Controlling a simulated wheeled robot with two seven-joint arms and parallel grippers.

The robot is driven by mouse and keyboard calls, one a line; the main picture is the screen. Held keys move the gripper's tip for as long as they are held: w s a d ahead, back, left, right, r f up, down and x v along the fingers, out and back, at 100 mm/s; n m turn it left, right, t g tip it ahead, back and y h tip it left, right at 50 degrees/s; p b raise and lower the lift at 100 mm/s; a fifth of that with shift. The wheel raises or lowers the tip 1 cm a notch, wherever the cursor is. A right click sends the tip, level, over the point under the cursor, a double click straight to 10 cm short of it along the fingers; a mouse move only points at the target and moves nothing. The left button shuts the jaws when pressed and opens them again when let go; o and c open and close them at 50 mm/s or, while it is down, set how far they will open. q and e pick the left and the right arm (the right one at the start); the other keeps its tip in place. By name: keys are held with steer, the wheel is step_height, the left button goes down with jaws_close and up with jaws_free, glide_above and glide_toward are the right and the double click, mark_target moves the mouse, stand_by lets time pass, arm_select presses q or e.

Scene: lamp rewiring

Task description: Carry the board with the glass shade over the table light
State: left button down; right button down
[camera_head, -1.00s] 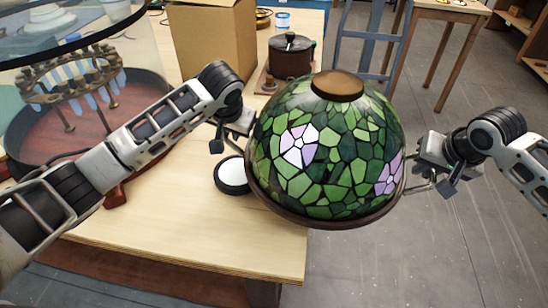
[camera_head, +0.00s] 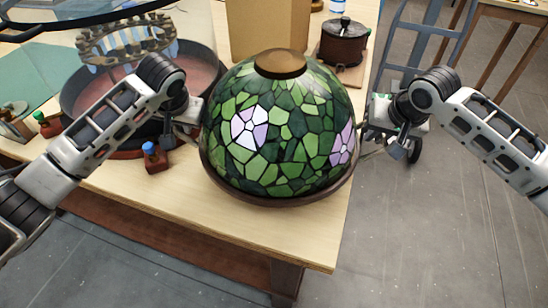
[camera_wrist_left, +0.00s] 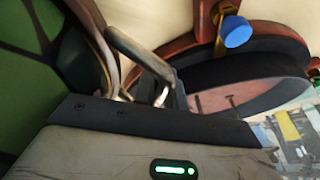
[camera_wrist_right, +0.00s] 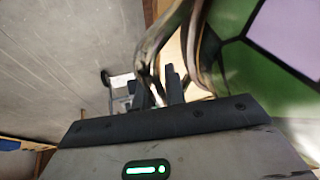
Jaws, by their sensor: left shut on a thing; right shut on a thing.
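The glass shade (camera_head: 280,130) is a green stained-glass dome with pale purple flowers and a brown cap. It sits upright on a brown round board (camera_head: 282,202), of which only the rim shows. My left gripper (camera_head: 192,128) is shut on the board's left side; the left wrist view shows a curved handle bar (camera_wrist_left: 140,52) there. My right gripper (camera_head: 368,148) is shut on the board's right side, and a similar bar (camera_wrist_right: 162,35) shows in the right wrist view. The shade is over the table's right part. I cannot make out the table light; it may be hidden behind the shade.
The wooden table (camera_head: 240,225) is bare in front, with its right edge below the shade. A red block with a blue knob (camera_head: 154,160) and a round red-floored basin (camera_head: 190,65) are left. A cardboard box (camera_head: 265,28) and dark pot (camera_head: 343,42) stand behind.

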arm_select(q)
steer(key=shift+w+r, duration=0.1)
arm_select(e)
steer(key=shift+w+d+r, duration=0.1)
